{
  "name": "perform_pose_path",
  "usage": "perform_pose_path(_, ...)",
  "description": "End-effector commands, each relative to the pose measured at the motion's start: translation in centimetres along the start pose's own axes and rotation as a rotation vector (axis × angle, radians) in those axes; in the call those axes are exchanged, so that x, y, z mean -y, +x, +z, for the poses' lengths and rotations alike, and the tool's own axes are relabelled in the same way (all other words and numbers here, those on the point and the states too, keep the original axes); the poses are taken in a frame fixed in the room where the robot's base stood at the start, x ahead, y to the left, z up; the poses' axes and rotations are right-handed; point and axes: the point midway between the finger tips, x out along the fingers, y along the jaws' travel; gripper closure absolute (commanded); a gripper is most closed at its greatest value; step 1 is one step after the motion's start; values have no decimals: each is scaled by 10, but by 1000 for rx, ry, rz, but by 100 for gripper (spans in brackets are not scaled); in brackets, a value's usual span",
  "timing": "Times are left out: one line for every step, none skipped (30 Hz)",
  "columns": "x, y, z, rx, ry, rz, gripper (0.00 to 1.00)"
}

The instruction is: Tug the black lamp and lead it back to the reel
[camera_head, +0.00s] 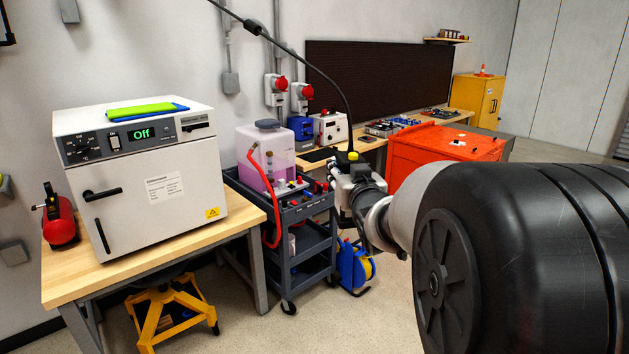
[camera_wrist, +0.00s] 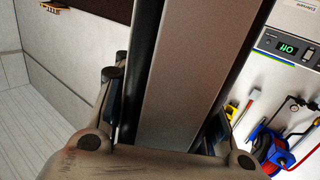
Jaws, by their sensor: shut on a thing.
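My gripper (camera_head: 356,188) is shut on the black lamp, held in the air in front of the tool cart. In the wrist view the lamp (camera_wrist: 188,70) fills the middle as a long grey-brown face with black edges, between my gripper's fingers (camera_wrist: 170,112). In the head view its body is mostly hidden by my gripper; a yellow collar (camera_head: 352,156) shows at its top. A black cord (camera_head: 315,70) with a ball stop (camera_head: 252,27) rises from it and leaves the top edge. A round red-and-blue thing (camera_wrist: 272,150) in the wrist view may be the reel; I cannot be sure.
A white oven (camera_head: 150,170) stands on a wooden bench (camera_head: 85,280) at left. A dark cart (camera_head: 310,245) carries a pinkish tank (camera_head: 265,155) with a red hose. A blue-and-yellow reel (camera_head: 355,268) sits on the floor. A red chest (camera_head: 425,150) stands behind my arm.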

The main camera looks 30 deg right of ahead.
Motion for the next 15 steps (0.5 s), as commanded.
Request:
perform_pose_path(5,6,-3,-4,1,-1,90)
perform_pose_path(7,8,-4,-3,1,-1,90)
perform_pose_path(11,12,-6,-4,1,-1,90)
perform_pose_path(14,15,-8,-4,0,-2,90)
perform_pose_path(16,18,-9,-3,2,-1,90)
perform_pose_path(20,21,-12,-4,2,-2,90)
perform_pose_path(22,24,-13,-4,1,-1,90)
perform_pose_path(25,27,-15,-4,1,0,90)
perform_pose_path(28,31,-16,-3,1,-1,90)
perform_pose_path(31,34,-18,-4,1,-1,90)
perform_pose_path(34,37,-20,-4,1,-2,90)
perform_pose_path(37,40,-22,-3,2,-1,90)
perform_pose_path(40,43,-24,-3,1,-2,90)
perform_pose_path(42,46,-25,-3,2,-1,90)
perform_pose_path(45,50,-27,-3,1,-1,90)
